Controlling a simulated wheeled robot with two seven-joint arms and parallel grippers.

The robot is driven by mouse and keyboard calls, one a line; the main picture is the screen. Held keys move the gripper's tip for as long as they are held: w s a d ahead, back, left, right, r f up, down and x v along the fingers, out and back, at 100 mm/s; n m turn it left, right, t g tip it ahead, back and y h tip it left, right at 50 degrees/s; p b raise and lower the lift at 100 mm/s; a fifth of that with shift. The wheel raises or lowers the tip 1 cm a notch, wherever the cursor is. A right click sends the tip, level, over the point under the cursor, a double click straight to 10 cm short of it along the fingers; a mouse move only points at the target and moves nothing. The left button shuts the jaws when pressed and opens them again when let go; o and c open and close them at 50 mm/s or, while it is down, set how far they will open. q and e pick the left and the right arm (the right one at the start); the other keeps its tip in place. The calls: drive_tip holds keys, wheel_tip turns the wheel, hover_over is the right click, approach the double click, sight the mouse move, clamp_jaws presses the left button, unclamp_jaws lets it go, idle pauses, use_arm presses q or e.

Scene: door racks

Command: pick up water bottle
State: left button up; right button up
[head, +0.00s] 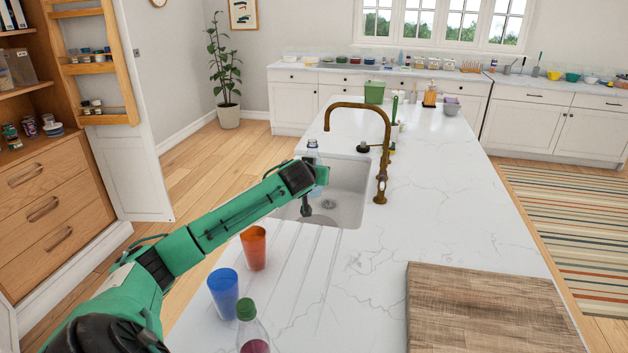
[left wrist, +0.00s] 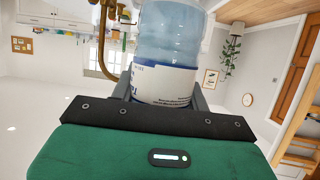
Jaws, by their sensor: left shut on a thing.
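The water bottle (left wrist: 166,35) is clear bluish plastic with a white label. In the left wrist view it stands between the two fingers of my left gripper (left wrist: 163,85), which is shut on it. In the head view my left gripper (head: 308,200) is over the sink's near left part. There the bottle's neck (head: 312,146) shows above my wrist and a bit of its body shows beside it; my arm hides the rest. My right gripper is not in view.
The sink (head: 346,205) has a tall brass faucet (head: 383,140) on its right. An orange cup (head: 253,248), a blue cup (head: 224,292) and a green-capped bottle (head: 250,328) stand near my left arm. A wooden board (head: 490,308) lies front right; the counter between is clear.

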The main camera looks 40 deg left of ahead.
use_arm(q)
drive_tip(key=shift+r, duration=0.75)
drive_tip(key=shift+r, duration=0.2)
